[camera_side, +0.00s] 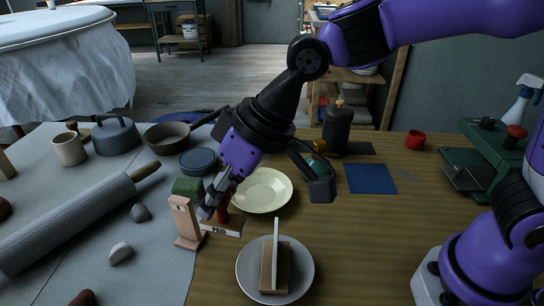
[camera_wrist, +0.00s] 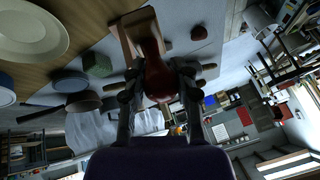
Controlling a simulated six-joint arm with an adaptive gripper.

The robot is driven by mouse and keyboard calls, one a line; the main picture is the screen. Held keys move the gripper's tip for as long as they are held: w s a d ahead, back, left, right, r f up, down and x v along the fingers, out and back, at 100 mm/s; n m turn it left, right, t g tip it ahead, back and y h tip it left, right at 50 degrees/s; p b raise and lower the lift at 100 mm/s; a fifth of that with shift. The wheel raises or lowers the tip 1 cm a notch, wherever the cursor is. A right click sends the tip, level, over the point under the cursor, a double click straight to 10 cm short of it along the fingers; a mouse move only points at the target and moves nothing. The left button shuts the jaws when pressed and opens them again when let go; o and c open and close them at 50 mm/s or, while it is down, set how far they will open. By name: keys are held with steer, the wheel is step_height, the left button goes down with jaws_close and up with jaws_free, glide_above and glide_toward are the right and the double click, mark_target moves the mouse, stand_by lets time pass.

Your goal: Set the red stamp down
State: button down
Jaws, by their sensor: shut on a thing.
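The red stamp (camera_side: 223,215) has a red handle and a pale wooden base lettered PAID. My gripper (camera_side: 221,200) is shut on its handle, from above and slightly tilted. In the wrist view the red handle (camera_wrist: 158,80) sits between my two fingers (camera_wrist: 160,90). The base is low over the wooden table, just right of an upright pale wooden block (camera_side: 186,222). I cannot tell whether the base touches the table or the block. My fingers hide part of the handle.
A cream plate (camera_side: 278,201) lies behind the stamp and a metal disc (camera_side: 247,268) with a wooden tool in front. A green block (camera_side: 188,187), a dark blue round lid (camera_side: 198,160) and a rolling pin (camera_side: 70,225) are left.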

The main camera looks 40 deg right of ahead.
steer(key=w+d+m+t+h, duration=0.3)
steer(key=d+m, duration=0.6)
steer(key=d, duration=1.8)
steer(key=s+d+f+m+g+h, duration=0.2)
steer(key=s+d+m+g, duration=0.1)
steer(key=d+m, duration=0.4)
steer(key=s+d+f+m+g+h, duration=0.2)
steer(key=d+m, duration=0.4)
steer(key=m, duration=0.3)
steer(key=s+d+f+m+g+h, duration=0.3)
steer(key=s+d+f+m+g, duration=0.1)
steer(key=d+m, duration=0.3)
steer(key=shift+s+d+f+m, duration=0.15)
steer(key=shift+s+d+m, duration=0.05)
steer(key=shift+s+m, duration=0.2)
steer(key=shift+s+d+f+m, duration=0.15)
steer(key=shift+s+m, duration=0.15)
steer(key=shift+s, duration=0.2)
steer(key=shift+f, duration=1.8)
